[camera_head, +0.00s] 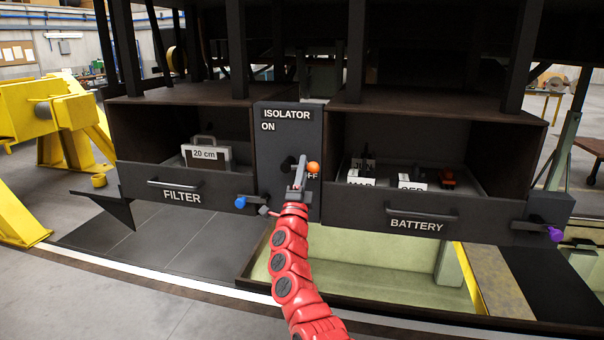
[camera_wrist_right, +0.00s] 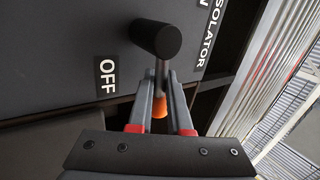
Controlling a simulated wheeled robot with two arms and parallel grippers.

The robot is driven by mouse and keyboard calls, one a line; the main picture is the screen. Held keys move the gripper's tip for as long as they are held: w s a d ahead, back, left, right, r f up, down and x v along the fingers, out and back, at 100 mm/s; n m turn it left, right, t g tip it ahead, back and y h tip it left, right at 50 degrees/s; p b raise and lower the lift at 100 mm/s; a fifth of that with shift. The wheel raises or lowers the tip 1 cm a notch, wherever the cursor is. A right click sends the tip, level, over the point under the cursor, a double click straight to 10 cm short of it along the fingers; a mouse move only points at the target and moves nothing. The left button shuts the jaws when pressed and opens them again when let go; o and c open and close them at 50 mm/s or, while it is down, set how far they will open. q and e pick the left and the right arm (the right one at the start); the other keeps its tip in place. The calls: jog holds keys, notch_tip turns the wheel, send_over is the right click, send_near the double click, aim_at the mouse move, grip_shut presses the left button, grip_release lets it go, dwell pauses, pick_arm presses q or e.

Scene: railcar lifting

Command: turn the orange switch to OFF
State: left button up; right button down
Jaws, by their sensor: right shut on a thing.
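The orange switch has an orange tip (camera_head: 313,167) on the dark ISOLATOR panel (camera_head: 275,145), between the two drawers. It points right from its hub, with the OFF label just below, partly covered; ON is at the upper left. The right wrist view shows the black hub (camera_wrist_right: 156,38), a thin grey lever and the orange tip (camera_wrist_right: 159,112) beside the OFF label (camera_wrist_right: 107,76). My right gripper (camera_head: 301,172) is shut on the lever, its fingers on either side of it in the wrist view (camera_wrist_right: 161,88). My left gripper is not in view.
The BATTERY drawer (camera_head: 417,225) at right holds several small items. A blue knob (camera_head: 241,202) and a purple knob (camera_head: 555,234) stick out below. Yellow stands (camera_head: 60,115) are at left.

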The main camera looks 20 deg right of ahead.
jog(key=shift+f+m+g+h+b, duration=0.3)
jog(key=shift+m+h+b, duration=0.15)
jog(key=shift+m, duration=0.35)
jog(key=shift+h, duration=0.25)
jog(key=c, duration=0.8)
grip_release()
jog(key=shift+c, duration=0.2)
jog(key=b+v, duration=0.3)
jog(key=v, duration=1.4)
jog(key=shift+s+a, duration=0.15)
jog(key=shift+s, duration=0.05)
